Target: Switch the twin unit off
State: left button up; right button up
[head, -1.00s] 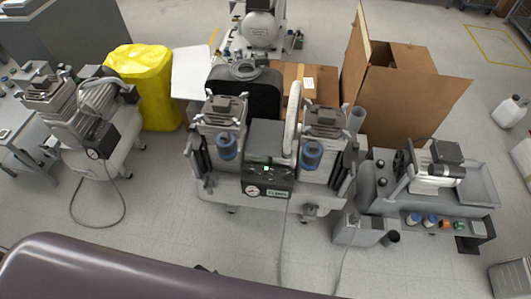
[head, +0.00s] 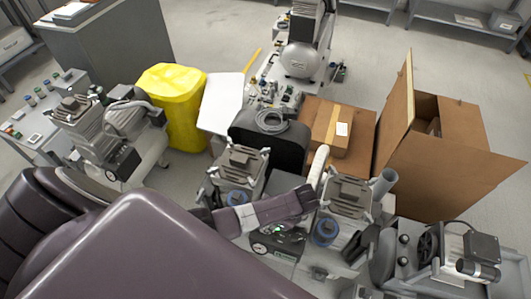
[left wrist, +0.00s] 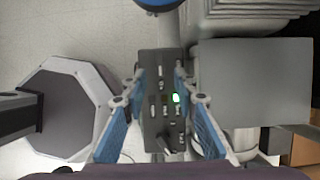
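The twin unit is the middle compressor, with two finned pump heads; its left head (head: 240,168) and right head (head: 346,196) show in the head view. Its dark control box (head: 278,243), with a green light lit, sits between them, partly covered by my left arm. In the left wrist view the switch panel (left wrist: 162,130) shows a lit green switch (left wrist: 176,98), a dark red one beside it and several small switches or labels. My left gripper (left wrist: 162,88) is open, its blue-padded fingers on either side of the panel; nothing is between them but the panel beyond. My right gripper is out of view.
Another compressor (head: 110,135) stands at the left by a yellow bag (head: 172,103). An open cardboard box (head: 450,140) and a smaller carton (head: 332,128) are behind. Another unit (head: 465,255) is close on the right. A grey box (left wrist: 250,80) flanks the panel.

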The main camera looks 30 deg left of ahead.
pick_arm(q)
jog(key=b+x, duration=0.1)
jog(key=x, duration=0.4)
jog(key=shift+a+f, duration=0.1)
jog(key=shift+f, duration=0.25)
grip_shut()
